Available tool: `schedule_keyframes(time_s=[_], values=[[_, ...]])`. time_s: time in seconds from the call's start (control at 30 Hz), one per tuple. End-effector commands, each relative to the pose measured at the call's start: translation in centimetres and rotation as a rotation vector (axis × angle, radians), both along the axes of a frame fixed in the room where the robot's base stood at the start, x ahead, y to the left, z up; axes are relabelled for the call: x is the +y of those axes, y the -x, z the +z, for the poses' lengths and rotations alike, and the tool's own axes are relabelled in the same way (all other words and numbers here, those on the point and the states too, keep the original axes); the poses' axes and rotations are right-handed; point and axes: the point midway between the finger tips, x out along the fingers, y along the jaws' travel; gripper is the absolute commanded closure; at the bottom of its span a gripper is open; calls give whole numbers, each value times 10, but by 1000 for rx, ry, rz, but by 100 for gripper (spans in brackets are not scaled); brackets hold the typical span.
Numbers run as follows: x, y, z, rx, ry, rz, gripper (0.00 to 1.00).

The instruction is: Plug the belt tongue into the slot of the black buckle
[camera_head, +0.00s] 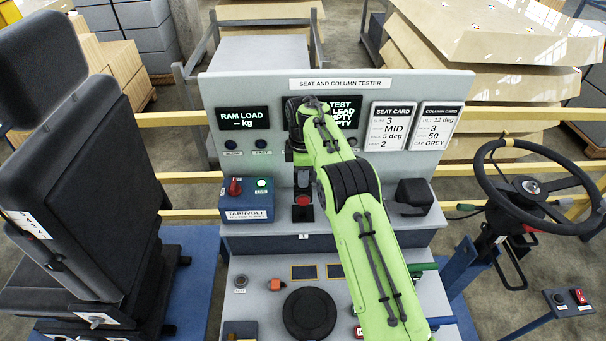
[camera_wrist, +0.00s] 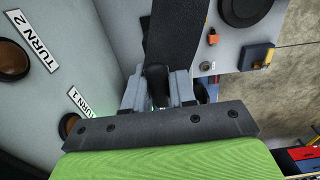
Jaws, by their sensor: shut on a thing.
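My gripper is mostly hidden behind my green arm in the head view. In the wrist view my gripper (camera_wrist: 158,98) is shut on a dark piece (camera_wrist: 157,76), seemingly the belt tongue, between its two grey fingers. A wide black belt strap (camera_wrist: 175,35) runs up from there. In the head view the black buckle (camera_head: 303,213), with a red top, stands on the trolley's ledge in front of the upright panel. Something dark and grey shows just above it, close to the gripper end. I cannot tell whether the tongue touches the slot.
A blue box (camera_head: 247,212) with a red knob stands left of the buckle. A dark block (camera_head: 413,194) sits to the right. The upright tester panel (camera_head: 215,95) is close behind. A black seat (camera_head: 85,150) stands left, a steering wheel (camera_head: 530,187) right. A black disc (camera_head: 310,313) lies in front.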

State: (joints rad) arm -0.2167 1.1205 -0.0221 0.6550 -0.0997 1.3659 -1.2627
Motion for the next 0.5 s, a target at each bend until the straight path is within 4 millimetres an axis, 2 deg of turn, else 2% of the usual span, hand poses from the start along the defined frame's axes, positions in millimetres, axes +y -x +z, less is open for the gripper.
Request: schedule_keyframes(time_s=[0.5], values=[[0, 0, -11, 0, 0, -1, 100]])
